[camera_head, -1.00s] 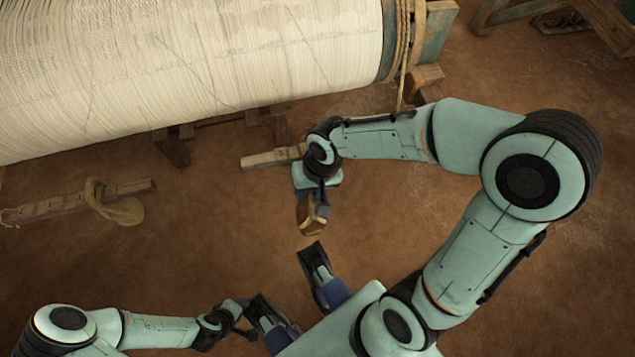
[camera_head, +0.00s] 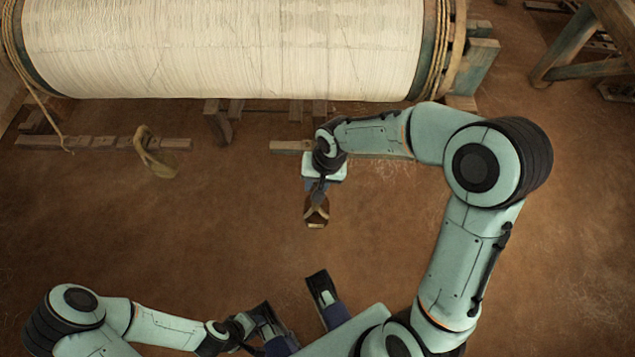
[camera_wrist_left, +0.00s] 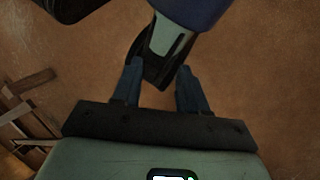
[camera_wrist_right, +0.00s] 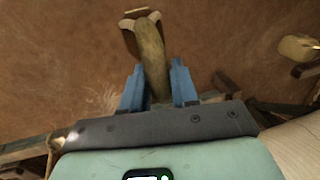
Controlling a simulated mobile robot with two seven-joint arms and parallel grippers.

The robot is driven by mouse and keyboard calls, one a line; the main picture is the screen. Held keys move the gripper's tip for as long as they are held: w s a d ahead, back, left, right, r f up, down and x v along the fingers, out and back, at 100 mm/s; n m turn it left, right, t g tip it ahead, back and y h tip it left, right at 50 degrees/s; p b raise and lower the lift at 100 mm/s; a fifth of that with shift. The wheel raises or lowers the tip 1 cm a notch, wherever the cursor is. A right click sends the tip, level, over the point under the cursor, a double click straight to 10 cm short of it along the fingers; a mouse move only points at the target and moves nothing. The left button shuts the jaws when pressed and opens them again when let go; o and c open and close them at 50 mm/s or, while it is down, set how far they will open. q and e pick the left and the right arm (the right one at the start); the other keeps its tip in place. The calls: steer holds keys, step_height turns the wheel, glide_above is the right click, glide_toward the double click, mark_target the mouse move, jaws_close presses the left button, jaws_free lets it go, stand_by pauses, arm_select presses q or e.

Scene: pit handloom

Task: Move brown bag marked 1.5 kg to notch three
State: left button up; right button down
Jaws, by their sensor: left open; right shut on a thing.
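My right gripper (camera_head: 318,186) hangs over the open floor in front of the loom. It is shut on the strap of a brown bag (camera_head: 316,214). In the right wrist view the olive strap (camera_wrist_right: 152,60) runs between the fingers, and the bag body (camera_wrist_right: 130,38) lies beyond the tips; no weight mark is readable. A shorter bar section (camera_head: 288,147) shows behind my right wrist. I cannot tell which notch is three. My left gripper (camera_wrist_left: 160,88) is open and empty.
The large roller of white warp (camera_head: 220,50) spans the back, with wooden supports (camera_head: 218,122) below it. A rope (camera_head: 45,115) hangs at its left end. A wooden frame (camera_head: 585,45) stands at the back right. The brown floor (camera_head: 200,220) between is clear.

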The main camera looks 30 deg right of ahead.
steer(key=shift+s+a+b, duration=0.3)
steer(key=shift+s+a, duration=0.35)
steer(key=shift+s, duration=0.3)
steer(key=shift+s+a+b, duration=0.25)
steer(key=shift+s+a, duration=0.35)
steer(key=shift+s, duration=0.35)
arm_select(q)
steer(key=shift+w+a+f+t, duration=0.25)
steer(key=shift+w+f, duration=0.15)
steer(key=shift+w, duration=0.2)
steer(key=shift+w+a+f+t, duration=0.15)
steer(key=shift+w+a+f, duration=0.1)
steer(key=shift+w+f, duration=0.25)
arm_select(e)
steer(key=shift+s+a+r, duration=0.2)
steer(key=shift+s+a, duration=0.25)
steer(key=shift+s, duration=0.25)
steer(key=shift+s+a+r, duration=0.25)
steer(key=shift+s+a, duration=0.15)
steer(key=shift+s, duration=0.3)
steer(key=shift+s+a+r, duration=0.2)
steer(key=shift+s+a, duration=0.25)
steer(key=shift+s, duration=0.25)
